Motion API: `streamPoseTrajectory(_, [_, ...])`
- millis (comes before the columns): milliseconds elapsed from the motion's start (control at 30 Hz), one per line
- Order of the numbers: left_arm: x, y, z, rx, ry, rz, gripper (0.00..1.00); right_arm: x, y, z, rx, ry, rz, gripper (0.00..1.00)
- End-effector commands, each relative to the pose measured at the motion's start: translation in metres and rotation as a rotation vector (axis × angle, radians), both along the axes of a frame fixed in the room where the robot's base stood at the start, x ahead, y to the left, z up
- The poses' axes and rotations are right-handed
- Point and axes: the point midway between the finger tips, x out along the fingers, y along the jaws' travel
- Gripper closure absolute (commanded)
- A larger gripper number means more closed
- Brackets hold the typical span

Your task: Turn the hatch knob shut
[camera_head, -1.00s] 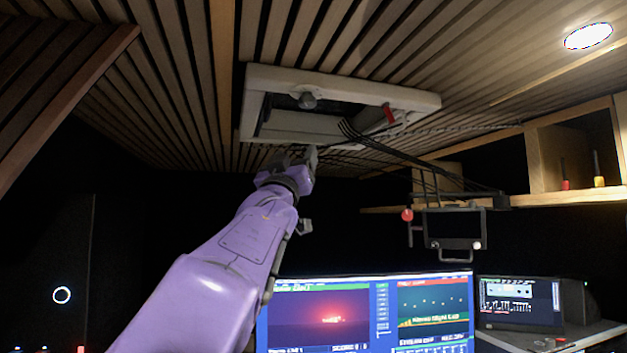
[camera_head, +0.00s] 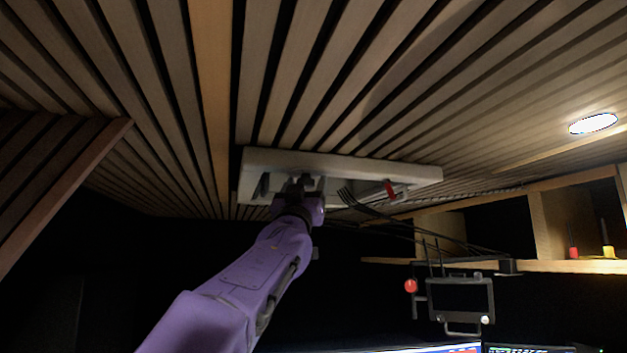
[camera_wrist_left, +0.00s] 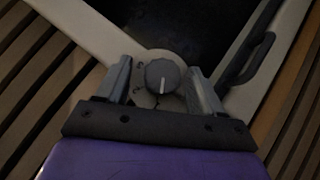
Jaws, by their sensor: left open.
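The hatch (camera_head: 345,165) is a pale frame in the slatted ceiling, seen at a steep angle in the head view. The hatch knob (camera_wrist_left: 162,77) is a dark round dial with a light pointer line, on a pale round mount in the left wrist view. My left gripper (camera_head: 301,182) reaches up to the hatch frame. In the wrist view the fingers of my left gripper (camera_wrist_left: 162,85) stand open on both sides of the knob, with a gap on each side. In the head view the gripper largely hides the knob. My right gripper is not in view.
A red handle (camera_head: 390,189) sits on the hatch's right part. Black cables (camera_head: 365,208) hang from the hatch toward a hanging monitor (camera_head: 460,298). A wooden shelf (camera_head: 560,266) is at the right. A dark handle (camera_wrist_left: 254,60) lies right of the knob.

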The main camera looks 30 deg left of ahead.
Motion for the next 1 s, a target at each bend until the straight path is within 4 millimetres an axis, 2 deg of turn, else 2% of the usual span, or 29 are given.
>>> streamPoseTrajectory(133, [-0.0004, 0.0004, -0.0007, -0.001, 0.0, 0.001, 0.33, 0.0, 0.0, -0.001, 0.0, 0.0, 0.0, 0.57])
streamPoseTrajectory(167, [-0.0005, 0.0004, -0.0008, -0.001, 0.0, 0.001, 0.36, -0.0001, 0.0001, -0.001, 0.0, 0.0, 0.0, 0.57])
streamPoseTrajectory(300, [-0.0006, 0.0004, -0.0007, -0.001, 0.0, 0.001, 0.82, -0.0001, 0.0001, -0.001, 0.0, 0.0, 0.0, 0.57])
streamPoseTrajectory(333, [-0.0006, 0.0005, -0.0007, -0.001, 0.0, 0.001, 0.89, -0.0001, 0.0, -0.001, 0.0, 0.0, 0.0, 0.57])
streamPoseTrajectory(667, [0.0001, 0.0013, -0.0024, -0.003, 0.001, -0.031, 0.89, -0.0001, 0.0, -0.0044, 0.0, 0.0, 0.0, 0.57])
streamPoseTrajectory(867, [-0.0003, 0.004, -0.0028, -0.006, 0.0, -0.131, 0.89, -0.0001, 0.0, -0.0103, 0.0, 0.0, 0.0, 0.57])
streamPoseTrajectory(1000, [-0.0005, 0.0062, 0.0, -0.009, -0.001, -0.243, 0.89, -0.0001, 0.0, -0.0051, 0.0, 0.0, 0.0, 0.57])
